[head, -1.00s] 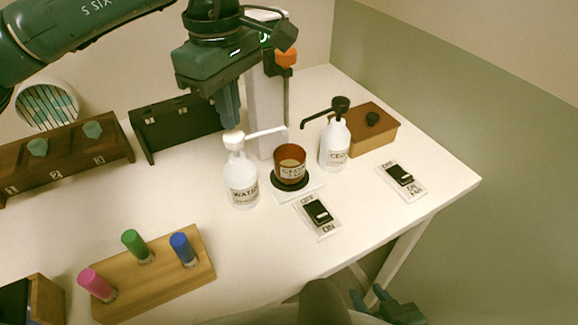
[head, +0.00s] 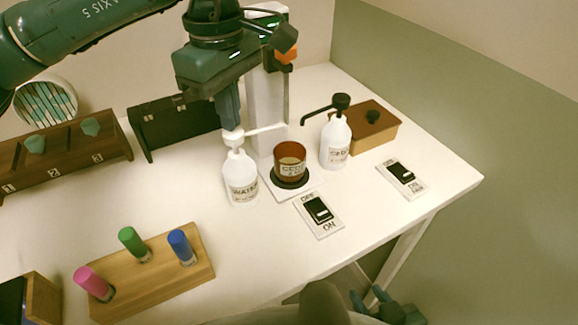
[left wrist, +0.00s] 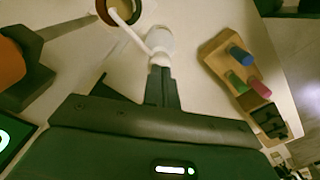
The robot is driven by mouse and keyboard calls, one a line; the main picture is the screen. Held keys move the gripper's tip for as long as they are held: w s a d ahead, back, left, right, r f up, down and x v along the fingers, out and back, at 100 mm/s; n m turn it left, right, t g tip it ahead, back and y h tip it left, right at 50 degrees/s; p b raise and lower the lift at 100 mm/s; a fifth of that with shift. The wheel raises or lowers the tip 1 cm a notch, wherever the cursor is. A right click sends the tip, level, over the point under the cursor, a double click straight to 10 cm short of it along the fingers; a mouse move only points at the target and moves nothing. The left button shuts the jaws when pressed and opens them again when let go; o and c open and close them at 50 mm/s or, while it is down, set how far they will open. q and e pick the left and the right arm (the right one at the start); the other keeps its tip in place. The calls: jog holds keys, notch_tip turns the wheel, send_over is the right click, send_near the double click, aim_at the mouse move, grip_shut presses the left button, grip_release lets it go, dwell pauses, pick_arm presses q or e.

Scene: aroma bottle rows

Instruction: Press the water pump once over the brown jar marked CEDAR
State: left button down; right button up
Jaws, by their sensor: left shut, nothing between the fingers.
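The white water pump bottle (head: 241,187) stands upright on the table, labelled WATER. Its white spout points right, with the tip above the brown jar marked CEDAR (head: 290,160). The jar sits on a black round spot on a white plate (head: 313,185). My left gripper (head: 232,125) points down, shut and empty, its fingertips at the pump head (head: 234,138); I cannot tell whether they touch. The left wrist view shows the fingers (left wrist: 161,72) right by the pump head (left wrist: 160,45). My right gripper (head: 371,297) is low at the table's front, fingers apart and empty.
A white bottle with a black pump (head: 335,147) stands right of the jar, before a wooden box (head: 375,130). Two switch plates (head: 319,213) (head: 402,177) lie in front. A wooden rack (head: 160,272) holds three coloured vials at front left.

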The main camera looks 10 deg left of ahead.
pick_arm(q)
jog(key=shift+f+b, duration=0.8)
jog(key=shift+f, duration=0.3)
jog(key=shift+r, duration=0.2)
jog(key=shift+r+p, duration=1)
jog(key=shift+r, duration=0.35)
notch_tip(320, 180, up, 6)
jog(key=p, duration=0.3)
jog(key=shift+p, duration=0.4)
